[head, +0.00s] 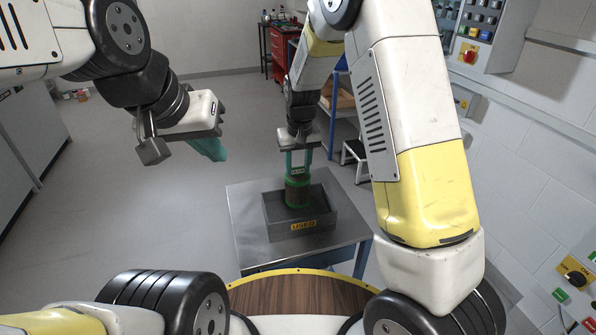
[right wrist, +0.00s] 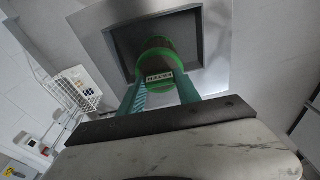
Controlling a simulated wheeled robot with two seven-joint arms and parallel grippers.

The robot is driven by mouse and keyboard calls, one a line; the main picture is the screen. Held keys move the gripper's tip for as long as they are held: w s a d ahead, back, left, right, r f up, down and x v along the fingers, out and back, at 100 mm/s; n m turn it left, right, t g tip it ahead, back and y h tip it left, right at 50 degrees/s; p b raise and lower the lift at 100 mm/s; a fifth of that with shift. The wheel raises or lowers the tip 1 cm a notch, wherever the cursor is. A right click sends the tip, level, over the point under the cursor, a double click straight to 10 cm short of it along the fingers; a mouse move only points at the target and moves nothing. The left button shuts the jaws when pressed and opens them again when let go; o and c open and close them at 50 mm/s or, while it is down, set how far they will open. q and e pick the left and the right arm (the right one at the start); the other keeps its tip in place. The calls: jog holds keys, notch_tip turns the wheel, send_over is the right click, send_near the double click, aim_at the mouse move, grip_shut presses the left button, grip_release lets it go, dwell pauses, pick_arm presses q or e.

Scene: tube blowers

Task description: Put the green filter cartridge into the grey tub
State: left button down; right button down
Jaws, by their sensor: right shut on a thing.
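The green filter cartridge (head: 297,192) has green ends and a brownish middle. It is upright between the teal fingers of my right gripper (head: 299,168), which is shut on it. The grey tub (head: 300,234), labelled USED, is directly below, and the cartridge's lower end appears inside the tub's rim. I cannot tell whether it touches the floor of the tub. In the right wrist view the cartridge (right wrist: 158,52) shows against the tub's dark interior. My left gripper (head: 208,147) hangs empty in the air left of the tub; its fingers overlap, so its opening is unclear.
The tub stands on a metal-topped table (head: 245,215) with bare surface around it. A red tool cabinet (head: 283,48) and a step stool (head: 354,152) are farther back. A control panel (head: 480,35) is on the right wall.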

aim_at(298, 176)
jog(key=shift+f, duration=2.6)
jog(key=c, duration=0.9)
grip_release()
jog(key=shift+o, duration=0.2)
jog(key=s+d+r+y, duration=0.1)
jog(key=s+d+r, duration=0.2)
jog(key=r, duration=0.7)
jog(key=s+d+r, duration=0.2)
jog(key=s+r, duration=0.1)
jog(key=r, duration=0.6)
jog(key=s+d+r+m+t, duration=0.1)
jog(key=s+d+r, duration=0.3)
jog(key=s, duration=0.6)
jog(key=s+d+r+m+t, duration=0.1)
jog(key=s+d+r+t, duration=0.2)
jog(key=s, duration=0.7)
jog(key=shift+s+d+r+t+y, duration=0.15)
jog(key=shift+d+r+t+y, duration=0.35)
jog(key=shift+d, duration=0.7)
jog(key=shift+r, duration=0.15)
